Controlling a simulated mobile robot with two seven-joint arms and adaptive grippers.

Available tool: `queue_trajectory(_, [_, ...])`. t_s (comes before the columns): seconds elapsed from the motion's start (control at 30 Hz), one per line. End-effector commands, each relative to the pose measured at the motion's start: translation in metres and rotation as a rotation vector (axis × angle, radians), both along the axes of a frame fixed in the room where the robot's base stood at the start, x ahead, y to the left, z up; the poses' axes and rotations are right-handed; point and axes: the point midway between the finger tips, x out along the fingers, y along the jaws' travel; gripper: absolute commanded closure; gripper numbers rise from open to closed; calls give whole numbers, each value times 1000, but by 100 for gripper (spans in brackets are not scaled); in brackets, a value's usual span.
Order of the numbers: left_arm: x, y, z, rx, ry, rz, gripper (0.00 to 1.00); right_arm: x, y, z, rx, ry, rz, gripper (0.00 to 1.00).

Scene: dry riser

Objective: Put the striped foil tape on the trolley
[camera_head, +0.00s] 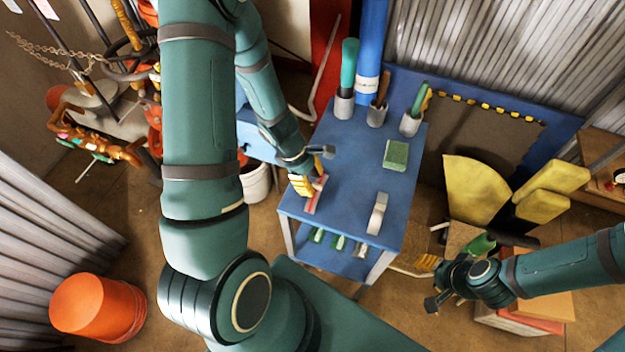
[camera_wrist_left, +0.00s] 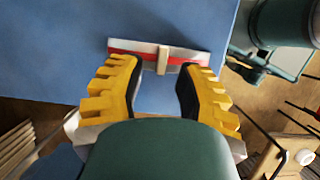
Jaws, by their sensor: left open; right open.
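A flat red-and-silver striped piece with a pale band across it, which looks like the striped foil tape (camera_head: 316,194), lies at the left edge of the blue trolley's top (camera_head: 345,160). In the left wrist view the striped piece (camera_wrist_left: 135,48) lies just past the fingertips. My left gripper (camera_head: 313,170) is open over the trolley's left edge, close to it; the wrist view shows its yellow fingers (camera_wrist_left: 160,80) apart with nothing between them. I cannot tell if they touch it. My right gripper (camera_head: 433,281) is open and empty, right of the trolley.
The middle of the top is clear. An orange bucket (camera_head: 97,307) stands at left.

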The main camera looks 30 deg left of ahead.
Motion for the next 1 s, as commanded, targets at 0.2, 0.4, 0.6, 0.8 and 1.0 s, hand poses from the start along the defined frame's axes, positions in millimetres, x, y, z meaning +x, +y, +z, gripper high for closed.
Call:
queue_trajectory(0.2, [-3,16,45,1,-4,1,66,6,-1,22,-3,-14,-11,53])
queue_trajectory(0.4, [-6,30,80,1,-3,-1,66,7,-2,39,-1,-17,-12,53])
queue_trajectory(0.6, [-9,39,99,-1,-2,-1,66,6,-2,47,1,-17,-11,53])
queue_trajectory(0.8, [-10,41,103,0,-1,-4,66,6,-2,48,2,-17,-11,53])
queue_trajectory(1.0, [-17,12,69,99,-36,-310,66,6,-2,48,2,-16,-12,53])
